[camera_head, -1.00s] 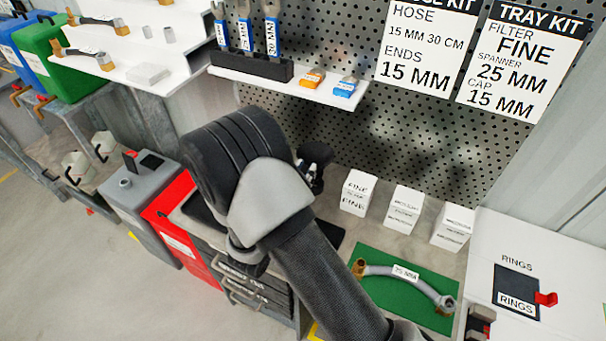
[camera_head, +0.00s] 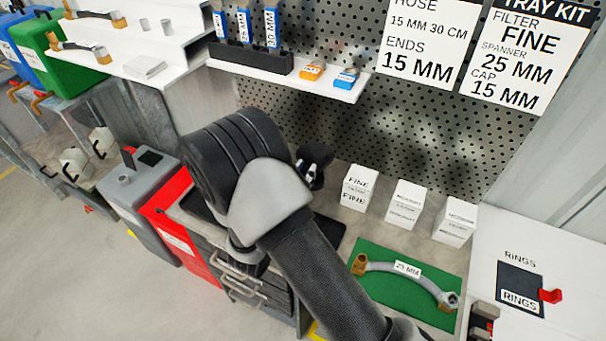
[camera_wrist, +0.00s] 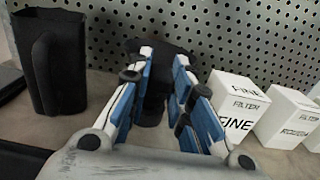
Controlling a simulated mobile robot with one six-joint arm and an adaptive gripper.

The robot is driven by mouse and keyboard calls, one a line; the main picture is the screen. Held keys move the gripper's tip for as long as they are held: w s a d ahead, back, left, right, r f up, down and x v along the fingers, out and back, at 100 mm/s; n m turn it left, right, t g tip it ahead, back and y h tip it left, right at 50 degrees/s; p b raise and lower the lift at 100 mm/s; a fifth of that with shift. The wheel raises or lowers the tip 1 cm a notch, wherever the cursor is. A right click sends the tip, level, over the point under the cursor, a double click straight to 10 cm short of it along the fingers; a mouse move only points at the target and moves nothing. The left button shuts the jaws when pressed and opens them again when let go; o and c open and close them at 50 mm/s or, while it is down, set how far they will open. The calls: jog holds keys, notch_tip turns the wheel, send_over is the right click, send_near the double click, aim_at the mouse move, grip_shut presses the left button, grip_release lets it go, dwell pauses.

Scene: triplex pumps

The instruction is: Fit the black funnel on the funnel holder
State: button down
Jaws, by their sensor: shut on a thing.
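In the wrist view, my gripper (camera_wrist: 161,88) has a black object (camera_wrist: 160,60) between its blue-padded fingers. It looks like the black funnel, with a wide dark top and a narrower part below, above the grey bench. The fingers hide much of it, and I cannot tell whether its lower end touches anything. In the head view, my gripper (camera_head: 316,160) shows only partly behind my arm, in front of the pegboard. I cannot make out the funnel holder in either view.
A black jug (camera_wrist: 52,62) stands left of my gripper. White filter boxes stand close on the right, the FINE one (camera_wrist: 237,103) nearest. The pegboard (camera_wrist: 220,30) rises behind. A green mat (camera_head: 440,309) with a hose (camera_head: 385,267) lies at the front right.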

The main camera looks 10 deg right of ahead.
jog(key=shift+f+b, duration=0.55)
jog(key=shift+f, duration=0.2)
jog(key=c, duration=1.4)
grip_release()
jog(key=shift+o, duration=0.2)
jog(key=v, duration=1.2)
